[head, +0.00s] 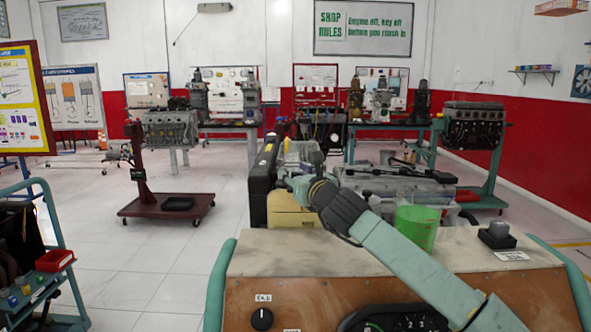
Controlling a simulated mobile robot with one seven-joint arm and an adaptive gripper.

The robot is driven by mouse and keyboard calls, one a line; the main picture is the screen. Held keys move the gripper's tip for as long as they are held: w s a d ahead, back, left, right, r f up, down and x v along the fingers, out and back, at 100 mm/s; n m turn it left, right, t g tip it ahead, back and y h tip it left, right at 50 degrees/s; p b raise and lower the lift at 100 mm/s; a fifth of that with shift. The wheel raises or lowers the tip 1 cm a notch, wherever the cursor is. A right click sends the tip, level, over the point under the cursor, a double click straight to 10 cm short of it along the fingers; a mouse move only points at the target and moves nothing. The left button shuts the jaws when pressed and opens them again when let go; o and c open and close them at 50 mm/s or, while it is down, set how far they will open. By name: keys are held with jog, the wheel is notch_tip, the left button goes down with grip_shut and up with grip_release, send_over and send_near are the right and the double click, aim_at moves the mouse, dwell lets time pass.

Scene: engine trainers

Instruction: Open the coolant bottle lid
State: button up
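My arm reaches in from the lower right over the engine trainer (290,250). Its end, my gripper (297,185), is a small teal and dark shape above a pale yellow box-shaped container (290,215). This container may be the coolant bottle, but I cannot be sure. No lid can be made out; that area is partly hidden by my gripper and wrist. My gripper's fingers are too small and too covered to show whether they are open or shut, or whether they touch anything.
A tall black case (262,180) stands just left of the yellow container. A green translucent cup (416,227) stands right of my forearm, and a grey-topped switch box (497,235) sits at the panel's right. A grey engine cover (400,182) lies behind. Open floor is at left.

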jog(key=shift+w, duration=0.1)
jog(key=shift+c, duration=0.5)
grip_shut()
dwell(0.3)
